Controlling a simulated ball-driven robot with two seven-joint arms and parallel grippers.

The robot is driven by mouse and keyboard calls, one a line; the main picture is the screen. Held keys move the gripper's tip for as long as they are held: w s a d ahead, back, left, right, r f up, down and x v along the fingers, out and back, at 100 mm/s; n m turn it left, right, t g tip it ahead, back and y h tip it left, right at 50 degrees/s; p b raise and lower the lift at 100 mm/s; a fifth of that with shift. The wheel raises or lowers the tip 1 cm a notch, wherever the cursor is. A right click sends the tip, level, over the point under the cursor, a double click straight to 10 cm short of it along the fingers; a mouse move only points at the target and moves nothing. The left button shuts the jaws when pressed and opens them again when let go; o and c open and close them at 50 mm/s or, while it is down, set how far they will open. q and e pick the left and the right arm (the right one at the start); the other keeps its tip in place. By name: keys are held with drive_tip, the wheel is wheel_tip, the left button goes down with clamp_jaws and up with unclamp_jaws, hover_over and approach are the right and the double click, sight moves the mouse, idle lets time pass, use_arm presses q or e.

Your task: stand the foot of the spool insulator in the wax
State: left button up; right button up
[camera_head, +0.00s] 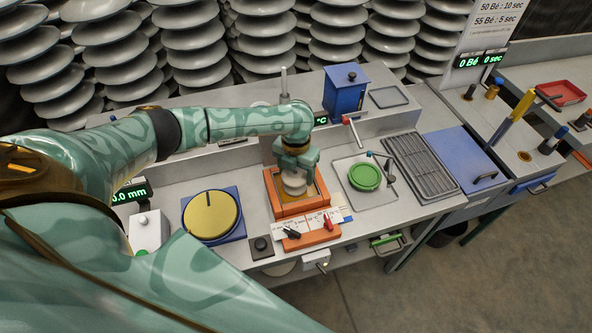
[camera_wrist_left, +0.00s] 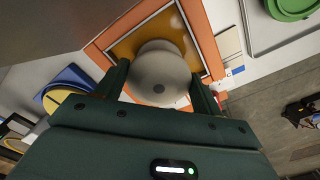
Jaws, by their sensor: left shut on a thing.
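The white spool insulator (camera_head: 294,184) is held in my left gripper (camera_head: 295,170) over the orange-framed tray. In the left wrist view the pale round insulator (camera_wrist_left: 160,75) sits between the two fingers, which are closed on its sides. The amber wax (camera_wrist_left: 148,36) fills the orange frame (camera_wrist_left: 203,38) around and behind it. The insulator's foot is hidden below its body, so I cannot tell whether it touches the wax. My right gripper is not in view.
A yellow disc on a blue base (camera_head: 210,215) stands left of the tray. A green round dish (camera_head: 364,177) and a slotted grey rack (camera_head: 421,166) are to the right. A blue box (camera_head: 345,90) stands behind.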

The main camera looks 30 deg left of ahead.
use_arm(q)
drive_tip(key=shift+f+b, duration=0.4)
drive_tip(key=shift+f, duration=0.25)
idle(0.4)
idle(1.3)
drive_tip(key=shift+r, duration=0.1)
wheel_tip(320, 180, up, 9)
drive_tip(key=p, duration=0.8)
drive_tip(key=shift+p, duration=0.3)
drive_tip(key=shift+d, duration=0.1)
